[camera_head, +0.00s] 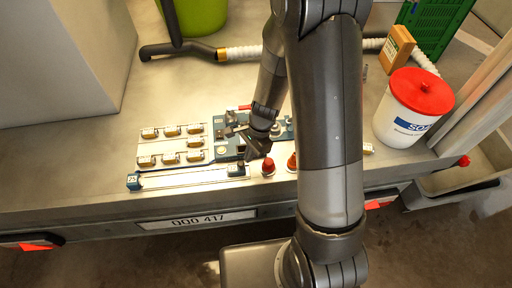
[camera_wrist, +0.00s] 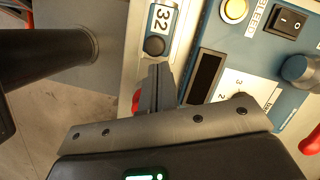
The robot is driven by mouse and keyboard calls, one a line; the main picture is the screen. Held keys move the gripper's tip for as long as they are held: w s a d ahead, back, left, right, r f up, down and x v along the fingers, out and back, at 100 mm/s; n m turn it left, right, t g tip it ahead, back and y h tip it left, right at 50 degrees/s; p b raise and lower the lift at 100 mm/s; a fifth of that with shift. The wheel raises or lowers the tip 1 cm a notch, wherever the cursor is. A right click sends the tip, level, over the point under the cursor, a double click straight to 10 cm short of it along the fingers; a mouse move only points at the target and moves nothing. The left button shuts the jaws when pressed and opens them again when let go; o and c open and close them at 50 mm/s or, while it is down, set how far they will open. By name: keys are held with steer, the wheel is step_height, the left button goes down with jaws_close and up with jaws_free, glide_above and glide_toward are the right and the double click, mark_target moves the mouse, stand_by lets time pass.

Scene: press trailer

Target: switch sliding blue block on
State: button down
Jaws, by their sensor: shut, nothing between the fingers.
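A long pale slide rail (camera_head: 185,178) runs along the front of the control panel in the head view. A small blue block marked 25 (camera_head: 133,182) is at its left end, and a blue and dark piece (camera_head: 237,171) is at its right end. In the wrist view, a blue piece marked 32 (camera_wrist: 163,18) has a dark round knob (camera_wrist: 154,46). I cannot tell which head-view part this is. My gripper (camera_wrist: 160,76) is shut and empty, its fingertips close beside that knob; contact is unclear. In the head view my gripper (camera_head: 234,133) is over the panel.
In the head view, a red button (camera_head: 268,166) is right of the rail and a white tub (camera_head: 400,118) stands at the right.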

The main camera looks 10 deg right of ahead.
steer(key=shift+a, duration=0.15)
steer(key=a, duration=2.3)
steer(key=shift+a, duration=0.25)
steer(key=d, duration=0.1)
steer(key=w+d, duration=0.1)
steer(key=w+d+r, duration=0.1)
steer(key=d, duration=0.1)
steer(key=v, duration=0.9)
steer(key=shift+r, duration=0.35)
steer(key=shift+d, duration=0.1)
